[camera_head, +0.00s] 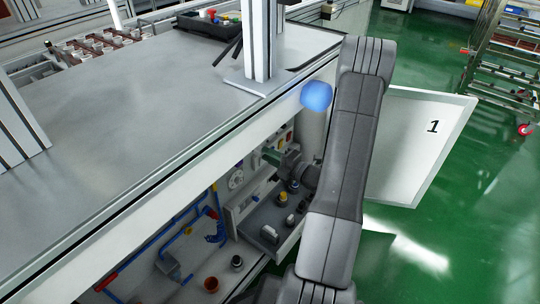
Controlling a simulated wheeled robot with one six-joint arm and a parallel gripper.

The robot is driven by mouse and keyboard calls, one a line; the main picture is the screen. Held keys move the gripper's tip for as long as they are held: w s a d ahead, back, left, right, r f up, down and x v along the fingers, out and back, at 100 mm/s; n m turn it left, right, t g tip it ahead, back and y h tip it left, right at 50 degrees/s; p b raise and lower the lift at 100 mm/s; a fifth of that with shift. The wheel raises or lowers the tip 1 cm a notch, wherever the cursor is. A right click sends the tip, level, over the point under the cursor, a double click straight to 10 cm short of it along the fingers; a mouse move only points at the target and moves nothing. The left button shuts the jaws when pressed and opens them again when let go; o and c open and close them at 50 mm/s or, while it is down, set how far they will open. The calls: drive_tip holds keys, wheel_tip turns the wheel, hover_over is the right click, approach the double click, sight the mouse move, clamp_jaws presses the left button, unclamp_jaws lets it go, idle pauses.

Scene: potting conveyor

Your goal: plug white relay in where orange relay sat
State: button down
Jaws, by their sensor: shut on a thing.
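My gripper (287,160) reaches into the open cabinet under the bench, at the back wall above a pull-out shelf. It is small, dark and partly covered by my wrist. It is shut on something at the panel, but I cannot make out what. I cannot clearly tell the white relay or the orange relay in this view. Small red and green parts sit on the cabinet's back panel near my gripper.
Small yellow-topped parts (283,197) stand on the shelf. Blue pipes (180,222) line the cabinet at left. The open door marked 1 (415,145) is right of my arm. The bench top (150,110) is mostly bare.

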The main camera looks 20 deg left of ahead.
sight(258, 150)
drive_tip(key=shift+x, duration=1.4)
drive_tip(key=c, duration=1.2)
unclamp_jaws()
drive_tip(key=shift+c, duration=0.2)
drive_tip(key=p+v, duration=0.3)
drive_tip(key=v, duration=1)
drive_tip(key=shift+s+d, duration=0.15)
drive_tip(key=shift+d, duration=0.2)
drive_tip(key=shift+a, duration=0.1)
drive_tip(key=b+x, duration=0.2)
drive_tip(key=x, duration=1.1)
drive_tip(key=shift+a+b, duration=0.25)
drive_tip(key=shift+b, duration=0.05)
drive_tip(key=shift+d, duration=0.1)
